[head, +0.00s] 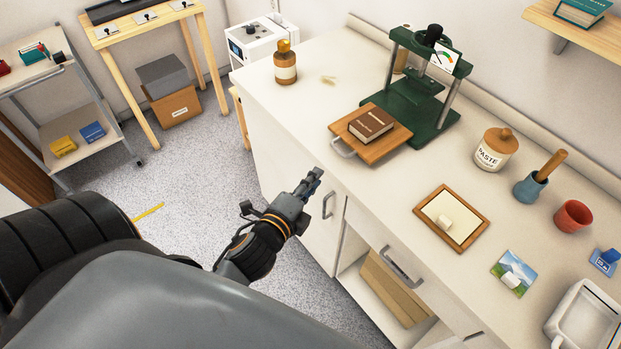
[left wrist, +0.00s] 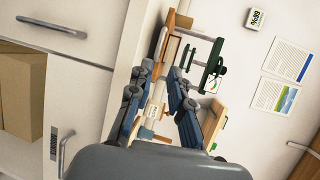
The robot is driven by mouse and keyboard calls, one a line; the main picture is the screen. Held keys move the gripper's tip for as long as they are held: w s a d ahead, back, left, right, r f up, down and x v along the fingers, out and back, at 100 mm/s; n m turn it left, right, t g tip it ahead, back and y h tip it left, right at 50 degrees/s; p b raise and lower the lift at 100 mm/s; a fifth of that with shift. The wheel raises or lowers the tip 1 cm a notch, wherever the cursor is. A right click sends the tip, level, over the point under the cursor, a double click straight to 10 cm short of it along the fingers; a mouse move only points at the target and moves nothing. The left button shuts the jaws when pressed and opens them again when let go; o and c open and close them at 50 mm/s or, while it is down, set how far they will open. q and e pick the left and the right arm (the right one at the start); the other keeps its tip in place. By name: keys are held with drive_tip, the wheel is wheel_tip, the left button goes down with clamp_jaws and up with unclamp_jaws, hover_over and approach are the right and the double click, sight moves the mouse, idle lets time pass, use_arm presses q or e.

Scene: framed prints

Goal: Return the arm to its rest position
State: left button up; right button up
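My left gripper (head: 314,181) is in front of the counter, beside the cabinet doors and over the floor. In the head view its fingers show nearly edge-on. In the left wrist view the two blue-grey fingers (left wrist: 161,70) stand apart with nothing held between them, so it is open. The wrist view looks along the counter's front, with the counter scene turned on its side. My right gripper is in neither view.
The counter (head: 300,112) holds a green press (head: 432,95), a brown book (head: 371,125) on a wooden board (head: 388,146), a wooden frame (head: 470,232), a paste jar (head: 495,149) and a red cup (head: 573,216). Door and drawer handles (head: 402,267) jut out near the gripper. Open floor (head: 185,200) lies left.

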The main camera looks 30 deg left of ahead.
use_arm(q)
drive_tip(key=shift+s+r, duration=0.1)
drive_tip(key=shift+s, duration=0.3)
drive_tip(key=s+f+n+g, duration=0.3)
drive_tip(key=s+f, duration=0.1)
drive_tip(key=f, duration=0.7)
drive_tip(key=s+d+f+n+g, duration=0.1)
drive_tip(key=s+f+n+g, duration=0.15)
drive_tip(key=f, duration=0.95)
drive_tip(key=s+f+n+g, duration=0.2)
drive_tip(key=s+f+n, duration=0.15)
drive_tip(key=f, duration=0.75)
drive_tip(key=s+f+n+g, duration=0.3)
drive_tip(key=s+f, duration=0.5)
drive_tip(key=s, duration=0.4)
drive_tip(key=s+f+n+g, duration=0.4)
drive_tip(key=s+f, duration=0.4)
drive_tip(key=s, duration=0.4)
drive_tip(key=shift+s+a+h, duration=0.2)
drive_tip(key=shift+a+h, duration=0.1)
drive_tip(key=shift+h, duration=0.1)
